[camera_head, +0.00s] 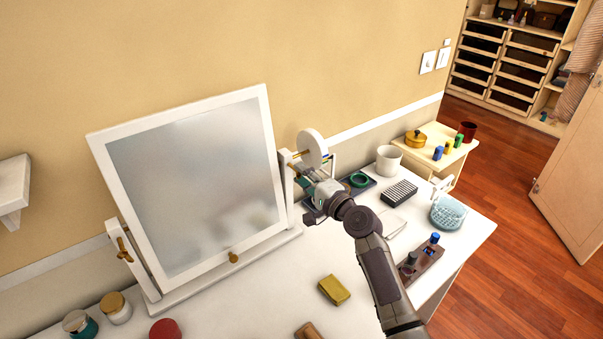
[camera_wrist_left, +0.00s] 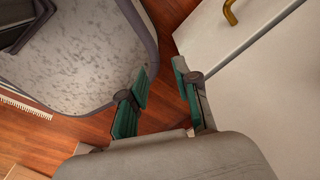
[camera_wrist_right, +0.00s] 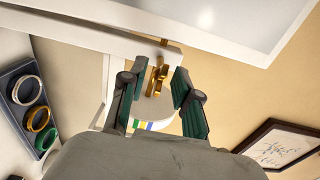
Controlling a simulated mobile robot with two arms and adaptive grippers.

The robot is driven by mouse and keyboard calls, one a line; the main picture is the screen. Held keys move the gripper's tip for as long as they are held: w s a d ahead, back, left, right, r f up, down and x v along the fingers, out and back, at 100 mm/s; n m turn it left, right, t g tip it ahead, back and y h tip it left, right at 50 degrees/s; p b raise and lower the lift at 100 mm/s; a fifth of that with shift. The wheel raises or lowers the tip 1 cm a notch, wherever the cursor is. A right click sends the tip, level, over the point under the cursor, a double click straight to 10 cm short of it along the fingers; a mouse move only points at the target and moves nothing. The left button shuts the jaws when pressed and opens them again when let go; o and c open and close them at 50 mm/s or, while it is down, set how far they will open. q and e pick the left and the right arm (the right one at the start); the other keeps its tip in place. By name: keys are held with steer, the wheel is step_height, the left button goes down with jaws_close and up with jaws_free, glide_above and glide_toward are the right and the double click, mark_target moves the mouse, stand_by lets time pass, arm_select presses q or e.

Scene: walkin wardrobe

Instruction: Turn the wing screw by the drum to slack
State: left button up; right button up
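The tilting mirror (camera_head: 200,180) stands in a white frame on the white table. A white drum (camera_head: 312,147) is at its right post. In the right wrist view, a brass wing screw (camera_wrist_right: 157,78) shows in front of the white drum (camera_wrist_right: 158,108), which has coloured bands at its lower edge. My right gripper (camera_wrist_right: 153,82) is open, with the wing screw seen between its fingertips and gaps on both sides. In the head view my right gripper (camera_head: 308,182) is at the right post, partly hiding the screw. My left gripper (camera_wrist_left: 160,75) is open and empty.
Another brass wing screw (camera_head: 123,247) is on the left post. A dark tray (camera_wrist_right: 30,105) with rings lies beside the stand. A yellow block (camera_head: 334,290), white cup (camera_head: 389,160) and blue basket (camera_head: 447,211) stand on the table. A framed picture (camera_wrist_right: 280,143) hangs on the wall.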

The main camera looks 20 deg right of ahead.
steer(key=shift+w+a, duration=0.15)
steer(key=shift+w, duration=0.25)
steer(key=shift+c, duration=0.3)
jaws_close()
